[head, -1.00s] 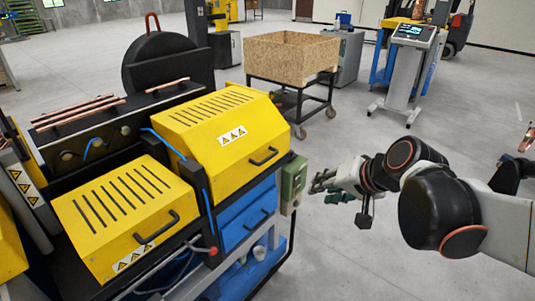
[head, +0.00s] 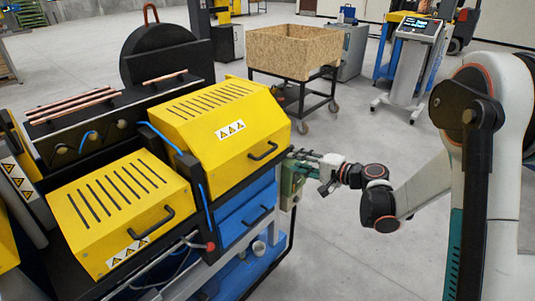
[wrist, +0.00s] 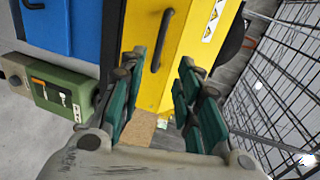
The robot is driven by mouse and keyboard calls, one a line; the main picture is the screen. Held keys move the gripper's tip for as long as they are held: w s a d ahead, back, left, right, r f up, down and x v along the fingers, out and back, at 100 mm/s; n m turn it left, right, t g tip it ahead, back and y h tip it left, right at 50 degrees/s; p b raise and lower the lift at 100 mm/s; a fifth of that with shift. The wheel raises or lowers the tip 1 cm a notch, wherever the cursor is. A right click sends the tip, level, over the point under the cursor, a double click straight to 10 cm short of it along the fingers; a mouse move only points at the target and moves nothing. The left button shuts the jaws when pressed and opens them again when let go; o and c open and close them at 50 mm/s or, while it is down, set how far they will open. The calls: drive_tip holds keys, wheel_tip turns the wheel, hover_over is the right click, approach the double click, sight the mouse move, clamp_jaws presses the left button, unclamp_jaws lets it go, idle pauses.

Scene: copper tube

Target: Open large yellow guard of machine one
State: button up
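The large yellow guard (head: 205,110) is the right-hand one of two yellow covers on the machine in the head view. It is closed, with slots on top and a black bar handle (head: 263,151) on its front face. My gripper (head: 304,154) is just right of the guard, close to the handle. In the wrist view the guard (wrist: 193,50) fills the middle, and its handle (wrist: 162,38) stands ahead, in line with the gap between the fingers. My gripper (wrist: 158,85) is open and empty there, with green finger pads apart. The handle appears beyond the fingertips, not touched.
A green control box (head: 290,184) is right beside my gripper; it also shows in the wrist view (wrist: 52,92). A smaller yellow guard (head: 115,200) is closed at left. Copper tubes (head: 72,105) lie on top. A wooden crate (head: 294,50) stands behind. Floor at right is open.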

sight(269, 153)
drive_tip(key=b+x, duration=0.3)
drive_tip(key=x, duration=1.1)
drive_tip(key=shift+w, duration=0.1)
clamp_jaws()
